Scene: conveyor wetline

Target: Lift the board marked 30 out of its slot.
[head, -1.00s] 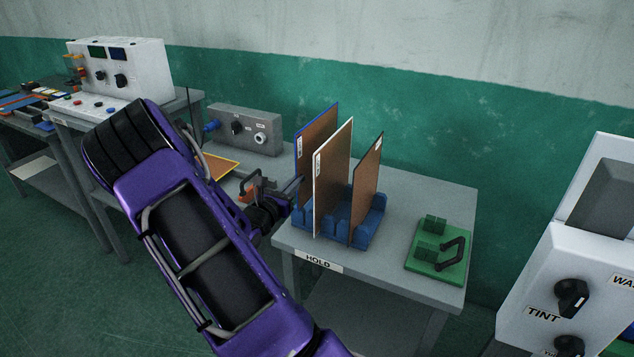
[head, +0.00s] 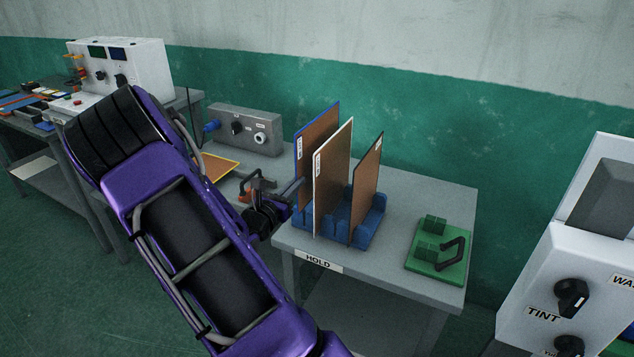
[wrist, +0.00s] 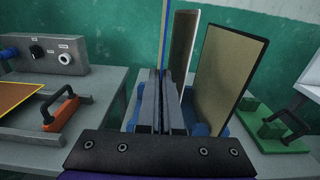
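A blue-edged brown board (head: 318,133), a white-edged board (head: 333,170) and a dark-edged board (head: 366,190) stand upright in a blue slotted rack (head: 364,232). The blue-edged and white-edged boards carry small white labels, too small to read. My gripper (head: 297,186) is at the near left edge of the blue-edged board, low down near the rack. In the wrist view my fingers (wrist: 161,85) are close together, in line with that board (wrist: 163,35), seen edge-on. They look shut on its edge; the contact itself is hidden. The board still sits in the rack.
The white-edged board is close to the right of my fingers. A green fixture with a black handle (head: 453,250) lies right of the rack.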

